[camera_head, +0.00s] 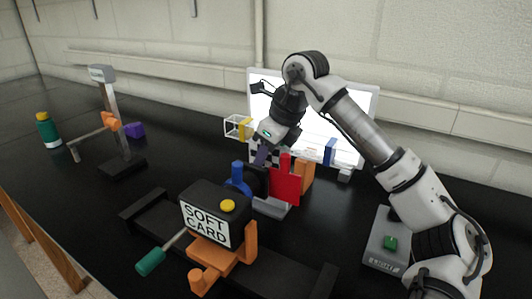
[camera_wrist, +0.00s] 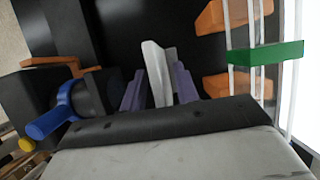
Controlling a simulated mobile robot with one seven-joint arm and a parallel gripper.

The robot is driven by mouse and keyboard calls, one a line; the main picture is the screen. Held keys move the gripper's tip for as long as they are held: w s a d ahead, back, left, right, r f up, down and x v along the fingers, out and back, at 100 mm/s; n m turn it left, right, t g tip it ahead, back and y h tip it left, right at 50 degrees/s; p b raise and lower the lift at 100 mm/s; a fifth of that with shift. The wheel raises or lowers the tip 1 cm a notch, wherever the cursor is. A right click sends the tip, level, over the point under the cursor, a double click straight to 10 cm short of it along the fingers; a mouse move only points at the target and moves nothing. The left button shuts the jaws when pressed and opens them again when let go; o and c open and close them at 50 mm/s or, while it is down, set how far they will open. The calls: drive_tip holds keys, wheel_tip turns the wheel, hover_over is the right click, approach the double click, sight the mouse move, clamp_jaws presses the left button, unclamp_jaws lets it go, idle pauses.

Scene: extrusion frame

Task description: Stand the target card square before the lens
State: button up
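The target card (camera_head: 275,158), with a black-and-white check, shows partly behind my gripper (camera_head: 262,154) in the head view. In the wrist view a pale upright piece (camera_wrist: 157,72), seen nearly edge-on, stands between the purple fingers of my gripper (camera_wrist: 158,88). They appear closed on it. I take it to be the card. The black camera (camera_head: 205,212) labelled SOFT CARD faces the bright panel. Its lens has a blue ring (camera_head: 237,178), also seen left of the fingers in the wrist view (camera_wrist: 62,103). Whether the card is square to the lens is unclear.
A red plate (camera_head: 285,183) and an orange block (camera_head: 306,174) stand close to my gripper. A grey box (camera_head: 385,242) stands right; a stand (camera_head: 112,100) stands left.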

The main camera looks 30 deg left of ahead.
drive_tip(key=v, duration=1.2)
drive_tip(key=shift+r+b, duration=0.2)
drive_tip(key=shift+b, duration=0.2)
